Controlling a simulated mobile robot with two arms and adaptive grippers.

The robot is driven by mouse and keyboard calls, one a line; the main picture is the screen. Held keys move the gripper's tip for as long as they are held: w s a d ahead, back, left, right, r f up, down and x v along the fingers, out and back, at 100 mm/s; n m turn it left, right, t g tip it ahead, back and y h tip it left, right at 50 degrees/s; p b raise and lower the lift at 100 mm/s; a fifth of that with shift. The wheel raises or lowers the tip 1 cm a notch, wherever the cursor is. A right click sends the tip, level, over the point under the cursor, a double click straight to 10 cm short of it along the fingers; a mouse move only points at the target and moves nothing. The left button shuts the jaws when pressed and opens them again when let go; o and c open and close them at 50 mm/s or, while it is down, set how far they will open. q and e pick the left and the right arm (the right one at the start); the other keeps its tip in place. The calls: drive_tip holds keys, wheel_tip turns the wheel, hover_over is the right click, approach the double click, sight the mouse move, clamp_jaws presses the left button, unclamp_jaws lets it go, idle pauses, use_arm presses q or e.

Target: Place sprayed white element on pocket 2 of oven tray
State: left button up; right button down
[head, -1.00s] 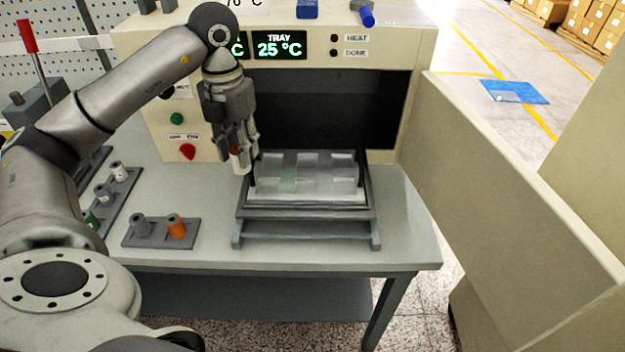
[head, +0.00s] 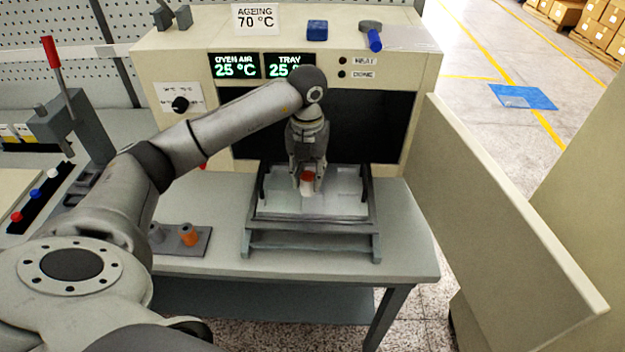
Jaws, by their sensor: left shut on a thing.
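My left gripper (head: 307,186) points down over the middle of the oven tray, shut on the white element (head: 307,187), which has a red-orange top. I cannot tell whether the element touches the tray. The oven tray (head: 277,208) is pale with a dark frame and sits on a low stand in front of the dark oven opening. Its pockets are partly hidden by the gripper, and I cannot read any pocket numbers. My right gripper is not in view.
The oven (head: 190,62) stands behind the tray, its door (head: 510,200) open to the right. A grey holder (head: 203,246) with a grey and an orange (head: 188,236) spindle lies left of the tray. A blue-handled hammer (head: 372,36) and a blue block (head: 317,30) lie on the oven.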

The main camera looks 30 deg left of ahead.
sight(313, 175)
use_arm(q)
drive_tip(key=shift+w+d+f, duration=0.15)
drive_tip(key=shift+f, duration=0.05)
drive_tip(key=f, duration=0.1)
drive_tip(key=f+p, duration=0.1)
drive_tip(key=p, duration=0.1)
drive_tip(key=shift+w+d+f, duration=0.25)
drive_tip(key=shift+f, duration=0.15)
drive_tip(key=shift+f+p, duration=0.3)
drive_tip(key=shift+f, duration=0.25)
drive_tip(key=shift+f, duration=0.1)
drive_tip(key=o, duration=1)
